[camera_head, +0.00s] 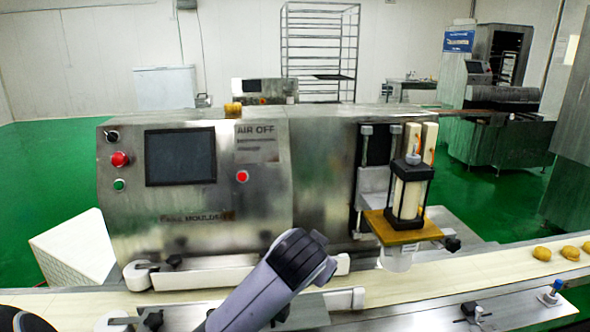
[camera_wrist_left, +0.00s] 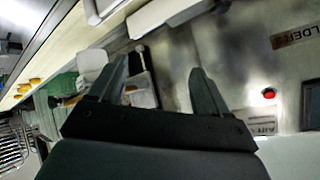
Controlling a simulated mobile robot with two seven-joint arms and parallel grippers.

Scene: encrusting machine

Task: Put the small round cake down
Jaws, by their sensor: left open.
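Several small round golden-brown cakes lie on the conveyor belt at the right edge of the head view, among them a near one (camera_head: 543,253) and a middle one (camera_head: 570,252). Small yellow cakes (camera_wrist_left: 35,82) also show on the belt at the left of the left wrist view. My left gripper (camera_wrist_left: 158,70) is open in the left wrist view, with its two dark fingers apart and no cake seen between them. In the head view a grey and black link of my arm crosses the bottom middle, and the gripper's fingers cannot be made out. My right gripper is not in view.
The steel moulding machine (camera_head: 330,170) with a dark screen (camera_head: 180,157) stands behind the pale belt (camera_head: 430,285). Its outlet unit (camera_head: 408,190) hangs over the belt. The belt right of the outlet is largely clear.

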